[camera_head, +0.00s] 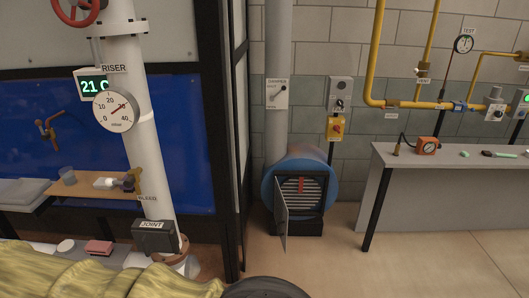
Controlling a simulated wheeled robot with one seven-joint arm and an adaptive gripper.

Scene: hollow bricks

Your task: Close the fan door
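The fan is a blue drum-shaped unit (269,186) on the floor by the back wall, at the foot of a grey vertical duct. Its dark square front opening shows a pale slatted grille (312,190) with a red part at its middle. The fan door (281,212) is a grey panel at the left side of the opening. It stands open, swung out towards me and seen nearly edge-on. My gripper is not in view.
A black-framed blue panel (180,150) and a white riser pipe (146,150) stand left. A grey bench (385,160) stands right. Yellow cloth (60,275) lies bottom left. A dark rounded shape (265,289), unclear, is at the bottom edge. Floor before the fan is mostly clear.

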